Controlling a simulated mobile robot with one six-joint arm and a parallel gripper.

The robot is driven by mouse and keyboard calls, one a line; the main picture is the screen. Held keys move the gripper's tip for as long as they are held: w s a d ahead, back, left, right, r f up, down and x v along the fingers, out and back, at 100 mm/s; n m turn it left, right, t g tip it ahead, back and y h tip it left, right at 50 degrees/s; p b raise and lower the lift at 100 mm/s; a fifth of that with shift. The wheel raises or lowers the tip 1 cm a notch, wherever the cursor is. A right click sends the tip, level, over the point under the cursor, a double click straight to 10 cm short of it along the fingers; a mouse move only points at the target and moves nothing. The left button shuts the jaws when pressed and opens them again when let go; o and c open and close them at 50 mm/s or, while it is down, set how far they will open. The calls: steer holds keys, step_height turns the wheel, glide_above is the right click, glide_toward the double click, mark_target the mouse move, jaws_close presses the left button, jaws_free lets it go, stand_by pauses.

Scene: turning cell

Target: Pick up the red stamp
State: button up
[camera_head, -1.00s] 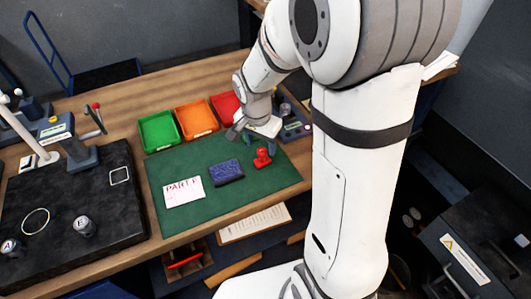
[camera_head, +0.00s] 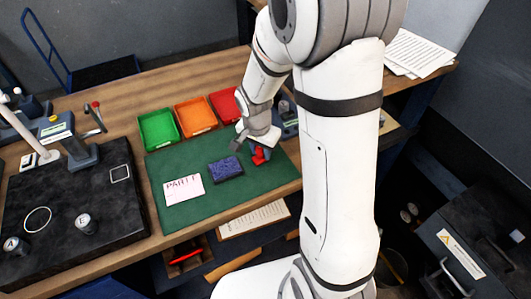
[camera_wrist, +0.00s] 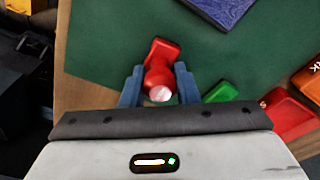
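The red stamp (camera_head: 260,158) stands near the right end of the green mat (camera_head: 215,212). In the wrist view the stamp (camera_wrist: 160,80) has a red base and a rounded handle with a pale top. My gripper (camera_head: 258,146) is low over the stamp and partly covers it in the head view. In the wrist view the two blue fingers of my gripper (camera_wrist: 159,82) lie on either side of the stamp's handle. They look open, with little room beside the handle.
A blue-purple pad (camera_head: 225,168) and a white card (camera_head: 184,189) lie left on the mat. Green (camera_head: 158,130), orange (camera_head: 195,117) and red (camera_head: 228,104) trays stand behind. A green item (camera_wrist: 221,92) lies close to the right finger in the wrist view.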

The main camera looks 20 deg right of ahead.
steer(key=c, duration=0.3)
step_height(320, 180, up, 10)
steer(key=shift+b, duration=0.55)
steer(key=o, duration=0.4)
steer(key=c, duration=0.3)
steer(key=shift+o, duration=1.2)
steer(key=shift+c, duration=0.9)
